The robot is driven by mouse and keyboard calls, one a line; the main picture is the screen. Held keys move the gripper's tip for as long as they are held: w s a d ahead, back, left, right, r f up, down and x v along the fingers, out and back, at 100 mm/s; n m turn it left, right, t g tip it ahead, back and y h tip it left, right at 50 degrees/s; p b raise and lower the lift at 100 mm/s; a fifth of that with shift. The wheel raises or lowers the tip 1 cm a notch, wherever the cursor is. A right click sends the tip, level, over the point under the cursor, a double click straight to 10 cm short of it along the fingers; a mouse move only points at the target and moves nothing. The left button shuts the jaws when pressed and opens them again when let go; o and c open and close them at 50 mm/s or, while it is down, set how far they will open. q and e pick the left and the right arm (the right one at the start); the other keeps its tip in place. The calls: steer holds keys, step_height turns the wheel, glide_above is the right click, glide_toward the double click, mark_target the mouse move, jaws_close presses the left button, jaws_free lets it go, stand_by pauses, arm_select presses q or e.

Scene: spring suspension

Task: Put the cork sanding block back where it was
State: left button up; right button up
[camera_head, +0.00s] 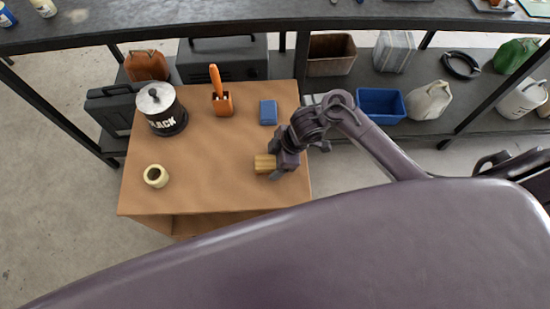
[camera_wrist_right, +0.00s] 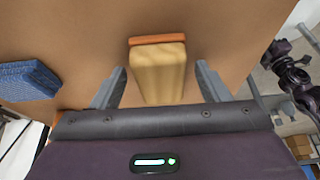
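The cork sanding block appears to be the tan block (camera_head: 264,162) near the right side of the brown table (camera_head: 215,190). In the right wrist view the block (camera_wrist_right: 158,75) has a grained, pale face and an orange-brown strip along its far end. My right gripper (camera_head: 276,166) is at the block. Its two fingers (camera_wrist_right: 158,88) stand apart on either side, with a visible gap between each finger and the block. My left gripper is in neither view.
The middle of the table is clear. A shelf with bins (camera_head: 381,104) stands behind.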

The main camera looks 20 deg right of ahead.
steer(key=shift+r, duration=0.1)
steer(key=shift+r, duration=0.3)
steer(key=p+v, duration=0.4)
steer(key=v, duration=0.7)
steer(key=shift+r, duration=0.3)
steer(key=shift+s+d, duration=0.15)
